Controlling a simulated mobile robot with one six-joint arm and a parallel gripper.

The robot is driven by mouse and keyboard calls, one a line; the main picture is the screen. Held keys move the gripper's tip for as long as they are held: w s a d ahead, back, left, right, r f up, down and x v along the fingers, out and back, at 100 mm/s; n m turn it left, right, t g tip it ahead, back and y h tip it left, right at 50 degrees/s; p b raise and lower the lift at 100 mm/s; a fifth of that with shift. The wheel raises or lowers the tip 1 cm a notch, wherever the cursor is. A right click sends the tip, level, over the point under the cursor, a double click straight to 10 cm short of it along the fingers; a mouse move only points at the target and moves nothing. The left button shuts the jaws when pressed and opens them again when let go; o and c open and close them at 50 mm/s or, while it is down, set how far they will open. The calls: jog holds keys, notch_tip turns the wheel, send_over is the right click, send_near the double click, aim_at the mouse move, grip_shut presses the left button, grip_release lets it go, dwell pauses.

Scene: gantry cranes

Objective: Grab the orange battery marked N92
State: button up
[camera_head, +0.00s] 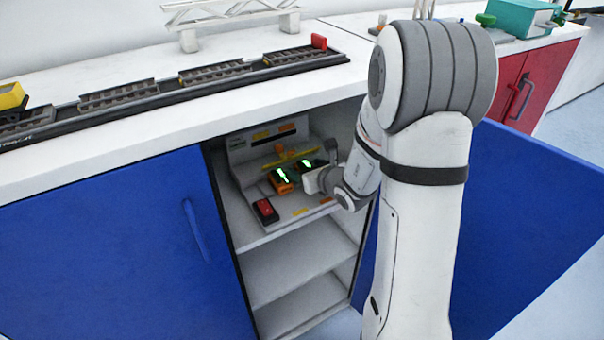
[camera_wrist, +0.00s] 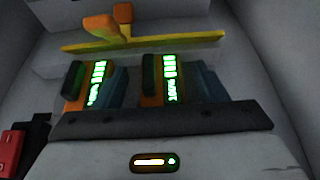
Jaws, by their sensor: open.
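Two orange batteries with lit green displays sit side by side in a charger. The left battery (camera_head: 281,181) also shows in the wrist view (camera_wrist: 97,80). The right battery (camera_head: 305,166) also shows there (camera_wrist: 170,80), partly behind my gripper in the head view. Green marks on both are too small and blurred to read, so I cannot tell which is N92. My gripper (camera_head: 314,181) is open, inside the cabinet just right of the left battery and in front of the right one. Its fingertips are hard to make out.
The charger (camera_head: 240,155) stands on the cabinet's upper shelf (camera_head: 250,241). A yellow bar (camera_wrist: 140,42) with an orange knob (camera_wrist: 122,13) lies behind the batteries. A red-and-black block (camera_head: 265,210) sits front left. The open blue door (camera_head: 530,220) is at right; lower shelves are empty.

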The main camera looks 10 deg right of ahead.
jog(key=c, duration=1.2)
jog(key=shift+r, duration=0.1)
